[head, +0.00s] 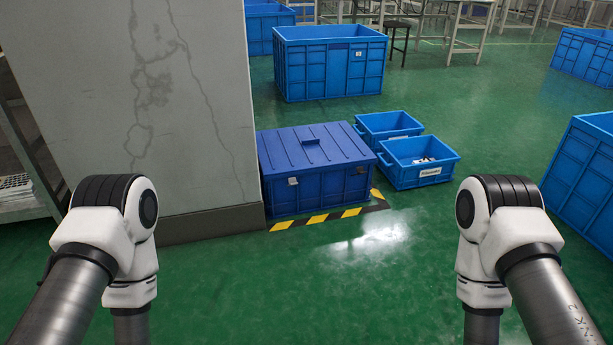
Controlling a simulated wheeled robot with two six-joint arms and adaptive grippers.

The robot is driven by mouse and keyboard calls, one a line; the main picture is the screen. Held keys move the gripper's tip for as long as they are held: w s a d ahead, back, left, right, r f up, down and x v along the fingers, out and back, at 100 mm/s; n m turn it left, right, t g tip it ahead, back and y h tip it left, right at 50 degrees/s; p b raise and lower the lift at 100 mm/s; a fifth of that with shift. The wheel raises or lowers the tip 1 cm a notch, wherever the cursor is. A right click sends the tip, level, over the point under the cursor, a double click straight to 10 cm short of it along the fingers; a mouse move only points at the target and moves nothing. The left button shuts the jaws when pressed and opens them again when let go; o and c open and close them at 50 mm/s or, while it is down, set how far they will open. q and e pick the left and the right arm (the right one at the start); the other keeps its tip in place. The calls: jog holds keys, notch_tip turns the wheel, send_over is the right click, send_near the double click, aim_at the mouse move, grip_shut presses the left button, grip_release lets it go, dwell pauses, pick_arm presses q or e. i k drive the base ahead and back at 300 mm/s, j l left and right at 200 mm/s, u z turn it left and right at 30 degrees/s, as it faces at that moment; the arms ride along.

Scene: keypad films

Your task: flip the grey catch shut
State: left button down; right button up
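A blue lidded box (318,190) stands on the floor against the cracked wall, a little left of centre. Its ribbed lid (315,147) lies on top and looks down. A small grey catch (293,181) shows on the front face at the left, just under the lid. At this size I cannot tell whether either is flipped open or shut. My two arms show at the lower left and lower right, well apart from the box. Both grippers are out of the picture.
Two small open blue crates (388,126) (420,174) stand right of the box. A yellow-black floor stripe (318,218) runs before it. The pillar (150,110) blocks the left side. Large crates (330,68) stand behind and at the right. The green floor ahead is clear.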

aim_at(292, 181)
jog(key=i+l, duration=0.25)
jog(key=i, duration=0.2)
jog(key=i+l, duration=0.25)
jog(key=i, duration=0.15)
jog(key=i+l, duration=0.25)
jog(key=i, duration=0.2)
